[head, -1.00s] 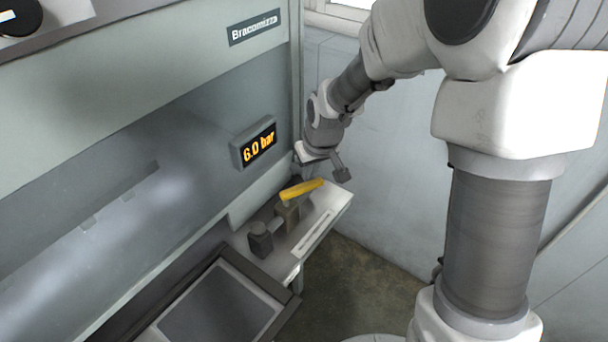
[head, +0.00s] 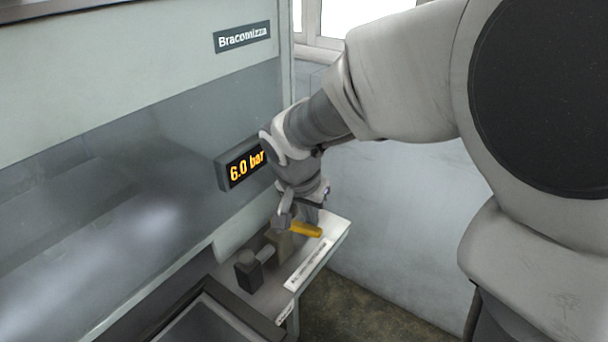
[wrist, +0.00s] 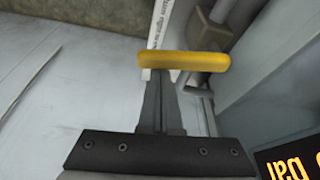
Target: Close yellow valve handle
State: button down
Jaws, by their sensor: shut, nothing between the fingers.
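The yellow valve handle (head: 306,229) is a bar on top of a brownish valve block (head: 279,243) on the white ledge beside the machine. My gripper (head: 300,212) is at the handle and hides its left end in the head view. In the wrist view, the handle (wrist: 190,61) lies crosswise at the tips of my shut fingers (wrist: 160,80). The fingers hold nothing; whether they touch the handle I cannot tell.
A dark grey fitting (head: 249,270) stands left of the valve. A dark-framed tray (head: 205,320) is in front. The floor right of the ledge is clear.

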jog(key=shift+s+a+f+m, duration=0.1)
jog(key=shift+s+f+m, duration=0.1)
jog(key=shift+m, duration=0.1)
jog(key=shift+s+a+r+b, duration=0.1)
jog(key=shift+s+r+b, duration=0.05)
jog(key=shift+s+b, duration=0.3)
jog(key=shift+r, duration=0.15)
